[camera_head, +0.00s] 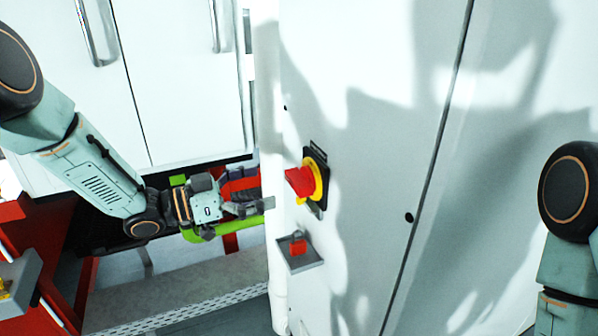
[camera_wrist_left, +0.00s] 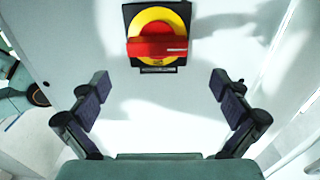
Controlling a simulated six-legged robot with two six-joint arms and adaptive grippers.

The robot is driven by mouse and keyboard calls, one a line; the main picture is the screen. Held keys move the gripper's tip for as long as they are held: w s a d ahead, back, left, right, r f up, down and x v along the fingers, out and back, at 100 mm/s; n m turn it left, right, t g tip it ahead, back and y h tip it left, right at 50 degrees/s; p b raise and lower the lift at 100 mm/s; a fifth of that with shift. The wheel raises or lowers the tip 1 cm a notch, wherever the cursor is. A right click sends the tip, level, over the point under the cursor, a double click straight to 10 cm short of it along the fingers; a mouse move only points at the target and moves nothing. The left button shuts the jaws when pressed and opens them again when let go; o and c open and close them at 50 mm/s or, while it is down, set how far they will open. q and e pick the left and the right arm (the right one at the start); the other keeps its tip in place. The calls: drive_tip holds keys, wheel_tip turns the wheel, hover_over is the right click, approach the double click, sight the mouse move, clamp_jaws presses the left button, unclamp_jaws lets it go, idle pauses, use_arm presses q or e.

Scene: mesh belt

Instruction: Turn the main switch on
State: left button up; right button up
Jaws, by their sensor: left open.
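The main switch (camera_head: 302,181) is a red rotary handle on a yellow disc with a black square plate, mounted on the white cabinet side. In the left wrist view the switch (camera_wrist_left: 157,45) shows ahead, with its red handle lying horizontally. My left gripper (camera_head: 268,204) is close to the switch, just left of it and a little lower, and does not touch it. In the left wrist view its two fingers (camera_wrist_left: 162,88) are spread wide with nothing between them. Of my right arm only upper links show at the right edge; its gripper is out of view.
White doors with handles (camera_head: 95,35) stand behind my left arm. Red framework (camera_head: 45,255) is at lower left.

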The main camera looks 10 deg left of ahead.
sight(292, 180)
use_arm(q)
drive_tip(key=x, duration=0.7)
drive_tip(key=shift+s+d, duration=0.1)
drive_tip(key=shift+d, duration=0.1)
drive_tip(key=shift+d, duration=0.15)
drive_tip(key=c, duration=0.4)
drive_tip(key=shift+c, duration=1.3)
drive_tip(key=c, duration=0.4)
